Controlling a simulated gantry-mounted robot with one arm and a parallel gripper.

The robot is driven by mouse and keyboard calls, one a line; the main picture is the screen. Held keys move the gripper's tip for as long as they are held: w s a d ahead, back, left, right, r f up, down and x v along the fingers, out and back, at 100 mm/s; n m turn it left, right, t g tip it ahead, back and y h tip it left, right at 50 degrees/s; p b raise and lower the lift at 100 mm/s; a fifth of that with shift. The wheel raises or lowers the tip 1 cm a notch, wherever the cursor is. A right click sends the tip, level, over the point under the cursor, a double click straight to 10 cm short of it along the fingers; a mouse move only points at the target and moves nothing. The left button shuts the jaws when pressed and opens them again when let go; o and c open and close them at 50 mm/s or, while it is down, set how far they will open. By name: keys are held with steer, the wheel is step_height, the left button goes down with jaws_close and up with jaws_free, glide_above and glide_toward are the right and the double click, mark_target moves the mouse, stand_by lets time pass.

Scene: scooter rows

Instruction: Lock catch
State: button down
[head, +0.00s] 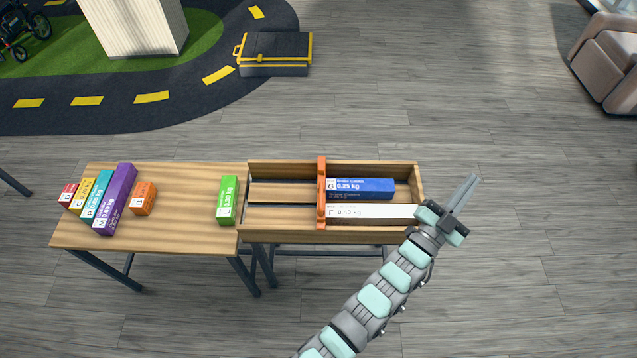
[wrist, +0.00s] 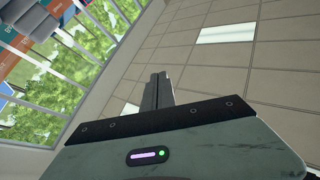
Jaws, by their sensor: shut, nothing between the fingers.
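An orange bar (head: 321,192) stands across the open wooden tray (head: 333,235), and its top end rises above the back wall. No separate catch can be made out on it at this size. To its right in the tray lie a blue box marked G (head: 365,188) and a white box marked F (head: 372,212). My gripper (head: 473,181) is outside the tray, off its right end, pointing up and right, with its fingers together and empty. In the wrist view the closed fingers (wrist: 157,78) point at ceiling tiles and touch nothing.
A wooden table (head: 180,232) adjoins the tray on the left. On it are a green box (head: 228,200), an orange box (head: 143,198), a purple box (head: 116,200) and several others. A black case with yellow trim (head: 275,50) lies behind.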

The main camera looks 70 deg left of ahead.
steer(key=a+f+g+b, duration=0.5)
steer(key=a+f, duration=0.4)
steer(key=a, duration=0.6)
steer(key=m+g+h+b, duration=0.4)
steer(key=g+h+b, duration=0.4)
steer(key=b, duration=0.5)
glide_toward(321, 170)
steer(key=s+d+r+g, duration=0.1)
steer(key=d, duration=0.2)
steer(key=shift+d+r+y, duration=0.1)
steer(key=shift+r+y, duration=0.05)
steer(key=shift+y, duration=0.25)
steer(key=b+x, duration=0.1)
steer(key=x, duration=0.9)
